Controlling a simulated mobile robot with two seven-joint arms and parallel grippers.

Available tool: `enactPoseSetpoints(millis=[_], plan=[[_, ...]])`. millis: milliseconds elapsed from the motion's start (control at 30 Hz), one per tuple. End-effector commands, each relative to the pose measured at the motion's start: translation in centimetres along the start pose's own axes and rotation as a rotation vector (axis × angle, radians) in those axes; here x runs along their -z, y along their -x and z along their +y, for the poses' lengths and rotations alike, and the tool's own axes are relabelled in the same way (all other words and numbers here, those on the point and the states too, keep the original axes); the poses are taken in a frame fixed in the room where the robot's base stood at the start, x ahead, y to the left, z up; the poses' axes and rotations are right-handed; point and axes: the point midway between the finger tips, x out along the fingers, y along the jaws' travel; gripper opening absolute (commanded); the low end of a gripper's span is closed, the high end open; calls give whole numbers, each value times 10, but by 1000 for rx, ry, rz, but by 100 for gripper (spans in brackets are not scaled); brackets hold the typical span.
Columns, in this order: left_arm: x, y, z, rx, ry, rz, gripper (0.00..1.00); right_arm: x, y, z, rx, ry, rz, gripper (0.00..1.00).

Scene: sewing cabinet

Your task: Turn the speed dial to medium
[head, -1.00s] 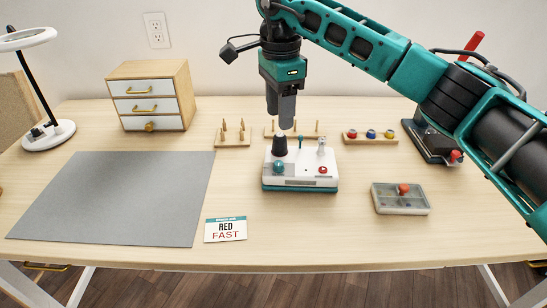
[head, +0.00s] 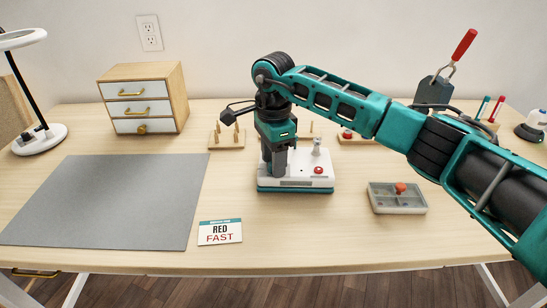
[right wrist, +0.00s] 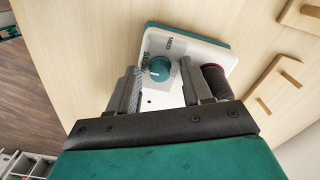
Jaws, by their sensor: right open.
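The white machine with a teal base (head: 300,184) stands upright on the table in the head view; its top also shows in the right wrist view (right wrist: 200,58). Its teal speed dial (right wrist: 160,68) lies beside the printed words SLOW and MED. A pale mark shows on the dial, but I cannot tell surely which word it points to. My right gripper (head: 275,172) points down over the machine's left part and hides the dial in the head view. In the right wrist view its open fingers (right wrist: 160,86) stand either side of the dial, with no clear contact. My left gripper is out of view.
A dark spool (right wrist: 216,82) stands close to one finger. A red button (head: 318,170) and a pale post (head: 317,147) are on the machine's right.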

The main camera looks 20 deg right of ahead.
Motion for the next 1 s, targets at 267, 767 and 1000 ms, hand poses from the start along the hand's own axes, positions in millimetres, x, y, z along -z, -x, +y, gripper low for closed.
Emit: enactPoseSetpoints(millis=[267,767,1000], plan=[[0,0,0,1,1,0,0,0,0,0,-1,0,0,28],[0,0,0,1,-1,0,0,0,1,0,0,-4,0,0],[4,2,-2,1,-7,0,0,0,2,0,0,-68,-1,0]])
